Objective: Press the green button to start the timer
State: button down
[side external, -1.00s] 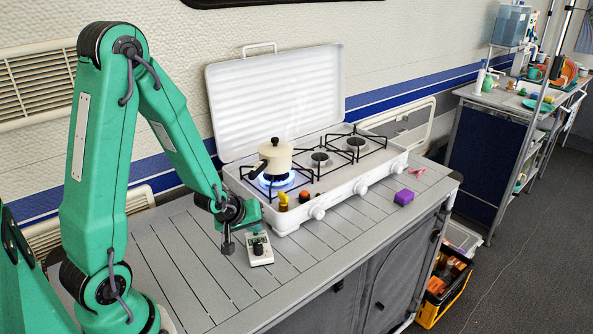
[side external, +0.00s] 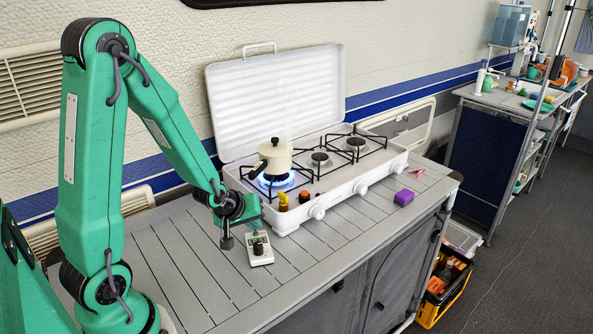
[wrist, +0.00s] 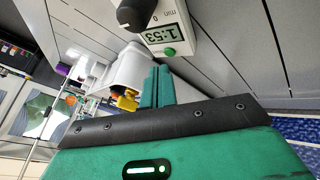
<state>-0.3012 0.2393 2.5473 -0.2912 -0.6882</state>
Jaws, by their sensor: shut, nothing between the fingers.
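The timer (side external: 261,256) is a small white box with a dark knob, lying on the slatted counter in front of the stove's left end. In the wrist view its display (wrist: 163,34) shows digits that look like 1:53, seen upside down. The green button (wrist: 170,52) sits beside the display. My gripper (wrist: 158,72) is shut and empty. Its green fingertips appear just short of the button in the wrist view; the exact gap cannot be told. In the side view my gripper (side external: 259,225) is at the timer's far end, and the button is hard to make out there.
A white stove (side external: 345,188) with raised lid stands behind the timer. A cream pot (side external: 275,157) sits over a lit blue flame at its left. The front-left counter is clear.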

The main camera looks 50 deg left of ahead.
aim_at(256, 237)
jog(key=shift+r, duration=0.15)
jog(key=shift+r, duration=2.3)
jog(key=shift+r, duration=0.1)
jog(key=s+d+r+m+h, duration=0.1)
jog(key=s+d+r+m, duration=0.4)
jog(key=s+r, duration=0.1)
jog(key=s+d+r+m+g+h, duration=0.1)
jog(key=s+d+r+m, duration=0.5)
jog(key=r, duration=0.3)
jog(key=shift+s+r, duration=0.25)
jog(key=shift+s, duration=0.45)
